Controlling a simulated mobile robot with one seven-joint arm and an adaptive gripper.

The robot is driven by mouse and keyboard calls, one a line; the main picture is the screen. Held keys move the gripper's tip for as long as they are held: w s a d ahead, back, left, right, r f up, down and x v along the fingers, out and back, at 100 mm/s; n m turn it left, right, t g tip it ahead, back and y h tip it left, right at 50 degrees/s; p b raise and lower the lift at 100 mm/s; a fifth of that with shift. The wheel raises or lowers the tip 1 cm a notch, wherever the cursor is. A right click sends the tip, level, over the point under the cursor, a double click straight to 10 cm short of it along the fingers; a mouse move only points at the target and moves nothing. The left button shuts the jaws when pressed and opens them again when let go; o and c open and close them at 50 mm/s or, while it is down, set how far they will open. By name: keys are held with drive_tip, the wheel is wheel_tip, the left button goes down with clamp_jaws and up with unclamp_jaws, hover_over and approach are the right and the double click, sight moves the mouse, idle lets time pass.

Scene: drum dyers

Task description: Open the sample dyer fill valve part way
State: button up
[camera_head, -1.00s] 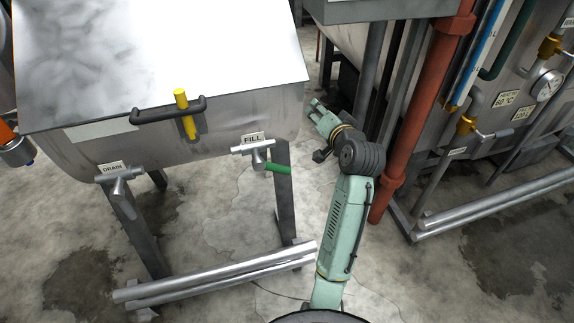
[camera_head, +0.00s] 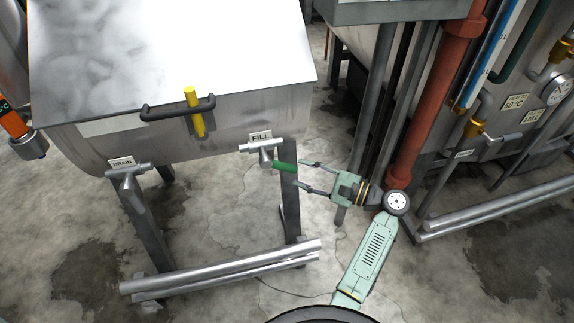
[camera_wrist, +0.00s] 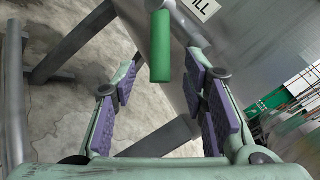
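The fill valve (camera_head: 266,152) sits on the front right of the steel sample dyer (camera_head: 180,140), under the FILL label (camera_head: 260,137). Its green lever handle (camera_head: 284,166) points right and slightly down in the head view. My gripper (camera_head: 303,175) is open, its two fingers pointing left toward the lever's end, one above and one below that level. In the wrist view the green handle (camera_wrist: 161,46) lies ahead, at the far end of the gap between the purple-padded fingers (camera_wrist: 163,92). I see no finger contact with it.
A drain valve (camera_head: 125,172) is on the dyer's left. The dyer's dark leg (camera_head: 290,205) stands just below the fill lever, and metal rails (camera_head: 220,270) run near the floor. A red-brown pipe (camera_head: 430,100) and grey posts stand close on the right.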

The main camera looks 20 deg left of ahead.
sight(292, 169)
drive_tip(key=a, duration=0.5)
drive_tip(key=shift+w+a+p, duration=0.3)
drive_tip(key=shift+a+p, duration=0.1)
drive_tip(key=shift+c, duration=0.4)
clamp_jaws()
